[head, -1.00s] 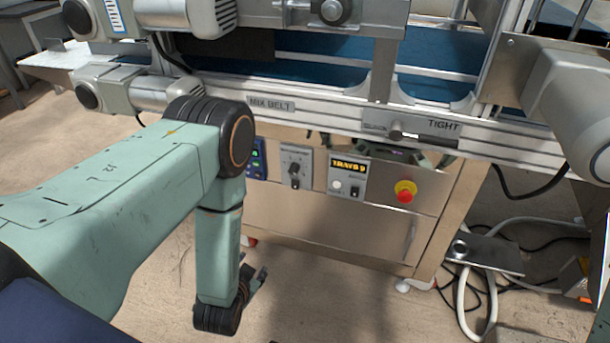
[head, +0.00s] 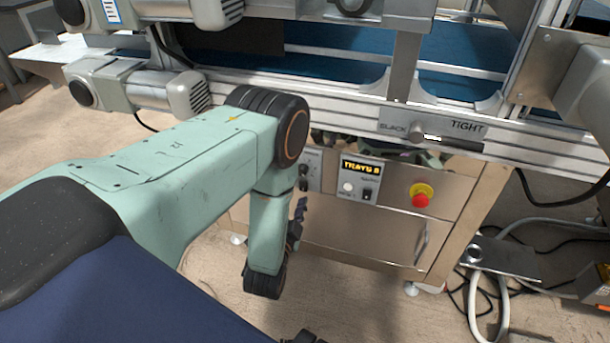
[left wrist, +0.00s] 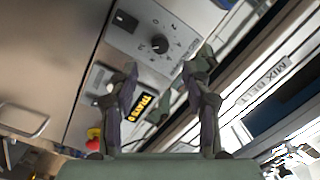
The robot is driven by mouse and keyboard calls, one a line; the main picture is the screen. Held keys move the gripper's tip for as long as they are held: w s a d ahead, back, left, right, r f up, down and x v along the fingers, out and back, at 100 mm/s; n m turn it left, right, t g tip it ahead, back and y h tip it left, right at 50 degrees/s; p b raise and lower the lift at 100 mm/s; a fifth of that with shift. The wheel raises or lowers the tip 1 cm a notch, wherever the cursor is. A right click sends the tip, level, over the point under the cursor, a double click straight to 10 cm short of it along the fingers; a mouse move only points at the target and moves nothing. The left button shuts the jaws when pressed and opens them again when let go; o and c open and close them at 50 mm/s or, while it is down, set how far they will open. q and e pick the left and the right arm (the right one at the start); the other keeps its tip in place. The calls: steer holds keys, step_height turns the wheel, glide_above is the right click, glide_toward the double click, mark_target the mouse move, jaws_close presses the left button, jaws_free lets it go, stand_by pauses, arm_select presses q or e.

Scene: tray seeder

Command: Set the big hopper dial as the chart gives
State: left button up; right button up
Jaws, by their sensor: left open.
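A dark round knob (head: 303,178) sits on the front control panel, partly behind my left arm in the head view. The left wrist view shows this knob (left wrist: 159,44) more openly, with marks around it. I cannot tell whether it is the big hopper dial. Another round fitting (head: 355,5) is cut off at the top edge of the head view. I can make out no chart. My left gripper (head: 299,215) is low in front of the panel. In the left wrist view its fingers (left wrist: 165,75) are apart and empty, and the knob shows beyond them. My right gripper is not identifiable.
A lit display (head: 361,167) and a red stop button (head: 420,196) are right of the knob. Above them runs a rail with a lever marked TIGHT (head: 418,131), below a blue belt (head: 460,88). Cables and pipes (head: 485,290) lie on the floor at right.

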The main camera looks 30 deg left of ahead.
mark_target(302, 173)
arm_select(q)
steer(key=b+x, duration=0.2)
steer(key=x, duration=0.4)
steer(key=shift+a+b, duration=0.15)
steer(key=shift+b, duration=0.25)
steer(key=shift+x, duration=0.8)
steer(key=shift+c, duration=0.4)
jaws_close()
